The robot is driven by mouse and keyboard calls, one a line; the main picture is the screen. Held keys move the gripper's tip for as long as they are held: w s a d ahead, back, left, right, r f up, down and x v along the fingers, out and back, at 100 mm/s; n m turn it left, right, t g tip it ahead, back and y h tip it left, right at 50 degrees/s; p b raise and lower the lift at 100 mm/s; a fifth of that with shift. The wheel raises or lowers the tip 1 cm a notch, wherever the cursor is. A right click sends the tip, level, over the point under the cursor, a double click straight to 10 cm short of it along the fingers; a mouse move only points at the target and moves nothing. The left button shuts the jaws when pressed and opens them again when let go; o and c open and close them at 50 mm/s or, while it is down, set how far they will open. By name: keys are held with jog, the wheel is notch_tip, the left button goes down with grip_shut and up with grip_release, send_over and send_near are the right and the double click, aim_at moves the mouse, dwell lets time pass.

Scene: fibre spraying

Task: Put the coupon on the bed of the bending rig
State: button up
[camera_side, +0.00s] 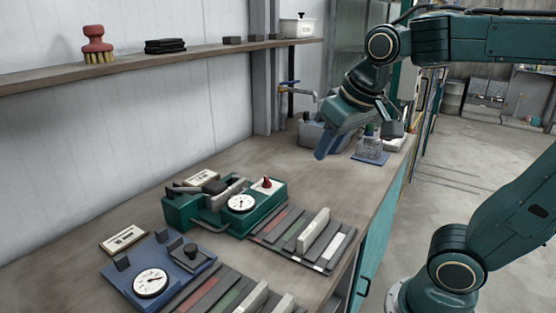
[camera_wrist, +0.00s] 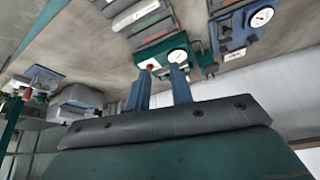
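My gripper (camera_side: 324,146) hangs over the far right part of the bench, well apart from the rigs. In the wrist view its two blue fingers (camera_wrist: 161,85) stand apart with nothing visible between them. A green rig (camera_side: 265,200) with a dial and red knob sits mid-bench. A blue rig (camera_side: 133,285) with a dial and dark posts is nearer the camera; it also shows in the wrist view (camera_wrist: 231,40). Their labels are too small to read. Coupon-like strips lie in a dark rack (camera_side: 268,238) beside the green rig and a second rack (camera_side: 178,301) beside the blue rig. Which coupon is meant, I cannot tell.
Pale upright blocks (camera_side: 313,231) stand on the racks. A clear container on a blue mat (camera_side: 371,158) and a grey jug (camera_side: 312,131) are close to my gripper. A shelf (camera_side: 150,68) with a brush runs along the wall. The bench between gripper and green rig is clear.

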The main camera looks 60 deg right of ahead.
jog(key=s+a+f+n+y, duration=0.1)
jog(key=s+a+f+n, duration=0.1)
jog(key=s+f, duration=0.2)
jog(key=s, duration=0.3)
jog(key=shift+s+a+f+n+t, duration=0.2)
jog(key=shift+s+a+n+t, duration=0.1)
jog(key=shift+a+n, duration=0.1)
jog(key=shift+o, duration=0.5)
jog(key=shift+w, duration=0.1)
